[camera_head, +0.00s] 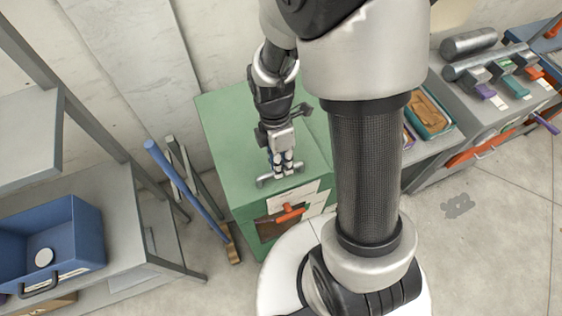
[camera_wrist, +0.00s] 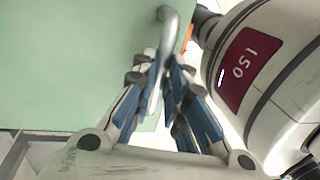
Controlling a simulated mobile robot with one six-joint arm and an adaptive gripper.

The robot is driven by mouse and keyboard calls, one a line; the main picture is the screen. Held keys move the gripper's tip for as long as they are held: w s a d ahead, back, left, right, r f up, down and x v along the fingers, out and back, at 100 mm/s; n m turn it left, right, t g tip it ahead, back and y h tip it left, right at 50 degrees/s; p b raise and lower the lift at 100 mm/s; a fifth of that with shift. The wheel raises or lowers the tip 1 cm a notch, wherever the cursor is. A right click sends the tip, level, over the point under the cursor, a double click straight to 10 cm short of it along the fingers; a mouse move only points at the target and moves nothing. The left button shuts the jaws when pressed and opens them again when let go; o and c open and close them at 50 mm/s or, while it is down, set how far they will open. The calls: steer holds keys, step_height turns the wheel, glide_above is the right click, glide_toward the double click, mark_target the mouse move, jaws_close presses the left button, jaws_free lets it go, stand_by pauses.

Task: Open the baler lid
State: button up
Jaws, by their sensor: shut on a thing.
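The green baler (camera_head: 222,125) stands against the wall in the head view, with its flat lid shut as far as I can see. A grey bar handle (camera_head: 265,182) sits at the lid's front edge. My gripper (camera_head: 282,171) points down at this edge and is shut on the handle. In the wrist view the blue-padded fingers of my gripper (camera_wrist: 163,85) close around the grey handle (camera_wrist: 168,30), with the green lid (camera_wrist: 70,60) beside it. The fingers hide part of the handle.
An orange lever (camera_head: 290,213) is on the baler's front, below the lid. Long-handled tools (camera_head: 180,185) lean to the left, near a shelf with a blue bin (camera_head: 75,240). A grey bench (camera_head: 470,125) with trays and rolls stands to the right.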

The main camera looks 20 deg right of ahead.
jaws_close()
